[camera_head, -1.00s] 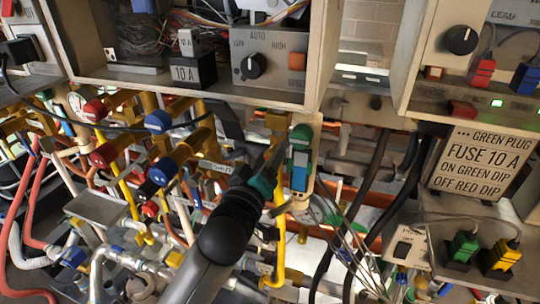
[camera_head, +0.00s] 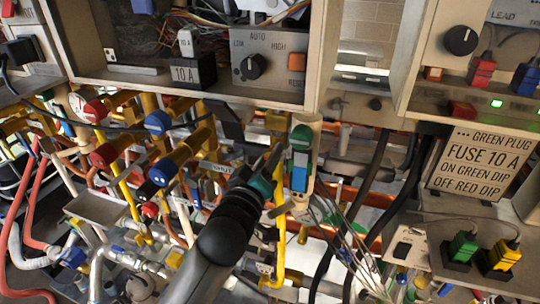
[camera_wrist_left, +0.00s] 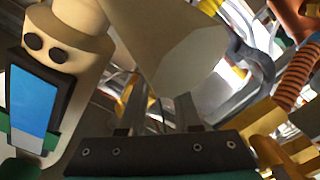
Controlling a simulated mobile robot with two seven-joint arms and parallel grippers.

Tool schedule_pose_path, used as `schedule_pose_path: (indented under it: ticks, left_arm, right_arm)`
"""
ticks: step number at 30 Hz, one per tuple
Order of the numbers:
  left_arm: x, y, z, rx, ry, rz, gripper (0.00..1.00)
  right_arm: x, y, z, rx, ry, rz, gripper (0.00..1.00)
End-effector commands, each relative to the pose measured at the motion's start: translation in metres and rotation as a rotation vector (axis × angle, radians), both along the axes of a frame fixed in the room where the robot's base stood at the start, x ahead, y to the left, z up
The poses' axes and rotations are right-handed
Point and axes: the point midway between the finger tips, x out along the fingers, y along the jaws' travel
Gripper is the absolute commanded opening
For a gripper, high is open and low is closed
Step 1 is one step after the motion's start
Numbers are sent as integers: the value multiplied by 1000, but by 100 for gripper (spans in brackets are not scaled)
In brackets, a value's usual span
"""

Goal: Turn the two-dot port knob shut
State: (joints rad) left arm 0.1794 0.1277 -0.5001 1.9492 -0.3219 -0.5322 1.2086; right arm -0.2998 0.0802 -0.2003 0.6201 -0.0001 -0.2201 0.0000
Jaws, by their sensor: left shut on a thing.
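My left gripper (camera_head: 268,170) reaches up from the bottom of the head view, its fingers beside a pale post (camera_head: 300,190) with a green top and a blue panel. In the left wrist view, a beige round body (camera_wrist_left: 75,25) with two dark dots and a blue panel (camera_wrist_left: 35,100) stands at the left. A beige tapered knob (camera_wrist_left: 170,45) fills the upper middle, right at my fingers. My gripper (camera_wrist_left: 158,115) is shut on it. The fingertips' contact is partly hidden, and I cannot read the knob's angle. My right gripper is not in view.
Yellow pipes with red and blue knobs (camera_head: 160,122) crowd the left. A control box (camera_head: 265,70) hangs above. Black cables (camera_head: 365,200) and thin wires run close on the right. A sign (camera_head: 478,162) and green and yellow plugs (camera_head: 463,245) are farther right. Little room is free.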

Motion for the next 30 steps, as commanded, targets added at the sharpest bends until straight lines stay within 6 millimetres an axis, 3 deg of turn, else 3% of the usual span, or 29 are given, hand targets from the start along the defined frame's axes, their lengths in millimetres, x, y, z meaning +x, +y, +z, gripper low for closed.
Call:
schedule_pose_path:
  ticks: [11, 30]
  left_arm:
    - [0, 0, 2, 142, -45, 1, 0]
    - [0, 0, 3, 705, -228, 0, 0]
  right_arm:
    - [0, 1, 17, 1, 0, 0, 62]
    - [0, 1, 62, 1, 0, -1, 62]
